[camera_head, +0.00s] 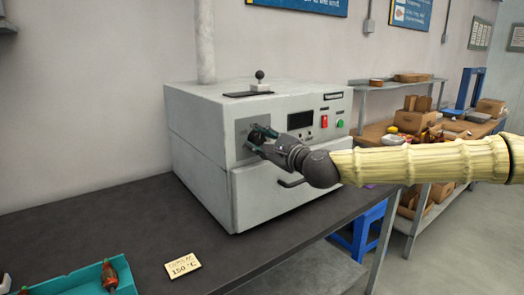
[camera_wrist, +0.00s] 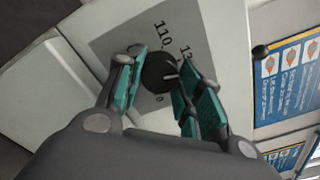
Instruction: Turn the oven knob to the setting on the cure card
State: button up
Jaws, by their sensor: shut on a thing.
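The grey oven (camera_head: 275,195) stands on the dark bench, with a darker dial plate (camera_head: 243,126) at the left of its front. My gripper (camera_head: 258,138) reaches this plate from the right, and its fingers hide most of the knob. In the wrist view the black round knob (camera_wrist: 160,72) sits between the teal finger pads of my gripper (camera_wrist: 160,85), which is shut on it. The cure card (camera_head: 183,265) lies on the bench front and reads "150 °C".
A teal tray (camera_head: 75,283) with a red-and-dark part (camera_head: 110,276) is at the front left. The oven front also has a dark display (camera_head: 300,119), a red switch (camera_head: 324,121), a green button (camera_head: 340,123) and a door handle (camera_head: 290,183). A black-knobbed item (camera_head: 260,82) stands on top.

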jog(key=m+b, duration=0.3)
jog(key=m, duration=0.1)
jog(key=m+b, duration=0.2)
jog(key=shift+d+f+b, duration=0.1)
jog(key=shift+f+b, duration=0.15)
jog(key=shift+b, duration=0.05)
jog(key=shift+r+m+b, duration=0.2)
jog(key=shift+m+b, duration=1.1)
jog(key=shift+m, duration=0.5)
jog(key=shift+r, duration=0.1)
jog(key=shift+c, duration=0.2)
jog(key=o, duration=1.1)
jog(key=shift+c, duration=0.2)
jog(key=v, duration=1.2)
